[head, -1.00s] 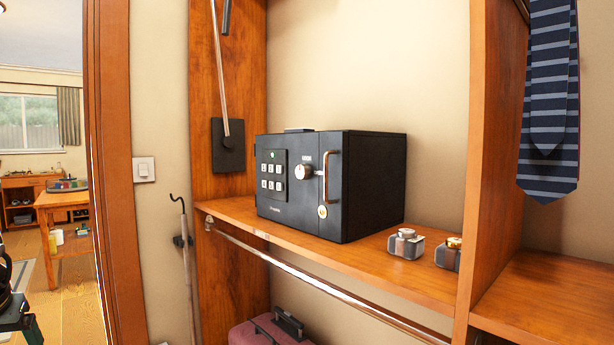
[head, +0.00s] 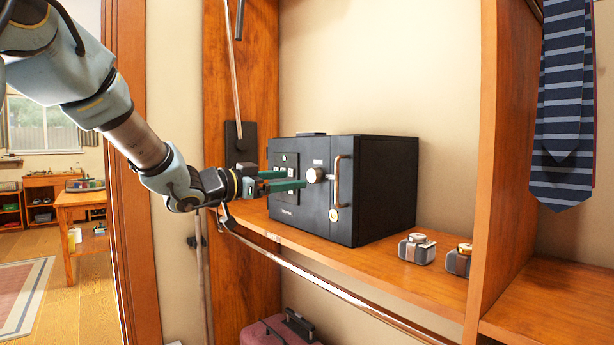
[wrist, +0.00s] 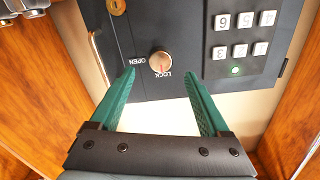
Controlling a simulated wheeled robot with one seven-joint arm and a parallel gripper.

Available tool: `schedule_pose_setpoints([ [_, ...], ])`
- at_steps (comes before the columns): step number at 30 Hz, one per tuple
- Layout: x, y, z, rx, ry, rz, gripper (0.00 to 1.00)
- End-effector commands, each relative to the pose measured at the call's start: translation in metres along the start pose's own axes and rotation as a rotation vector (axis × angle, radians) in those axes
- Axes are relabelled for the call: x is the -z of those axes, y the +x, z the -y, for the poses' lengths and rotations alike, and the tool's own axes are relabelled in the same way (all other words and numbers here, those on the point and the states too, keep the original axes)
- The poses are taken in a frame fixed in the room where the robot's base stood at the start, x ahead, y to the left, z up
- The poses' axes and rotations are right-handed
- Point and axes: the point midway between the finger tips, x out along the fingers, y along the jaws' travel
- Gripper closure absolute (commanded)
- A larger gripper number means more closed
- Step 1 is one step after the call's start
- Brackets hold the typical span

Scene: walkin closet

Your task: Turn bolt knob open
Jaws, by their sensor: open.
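The black safe (head: 383,190) stands on the wooden shelf with its door shut. Its round metal bolt knob (head: 316,175) sits on the door between the keypad and the handle. In the wrist view the knob (wrist: 160,63) lies ahead of and between my fingertips, with the words OPEN and LOCK printed beside it. My gripper (head: 303,179) is open and empty, with its green fingers pointing at the safe front. The gripper also shows in the wrist view (wrist: 160,75). In the head view its fingers cover part of the keypad. Whether a fingertip touches the knob I cannot tell.
The vertical door handle (head: 338,180) stands out right of the knob. Two watch-like items (head: 417,248) sit on the shelf (head: 350,270) to the right. A metal rail runs below the shelf edge. Upright wooden panels (head: 240,150) flank the space.

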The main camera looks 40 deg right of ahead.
Motion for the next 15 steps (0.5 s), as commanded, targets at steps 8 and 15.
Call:
schedule_pose_setpoints([
  [8,0.001,0.048,0.001,0.001,-0.002,0.001,0.20],
  [15,0.000,0.065,0.001,0.003,0.000,0.002,0.20],
])
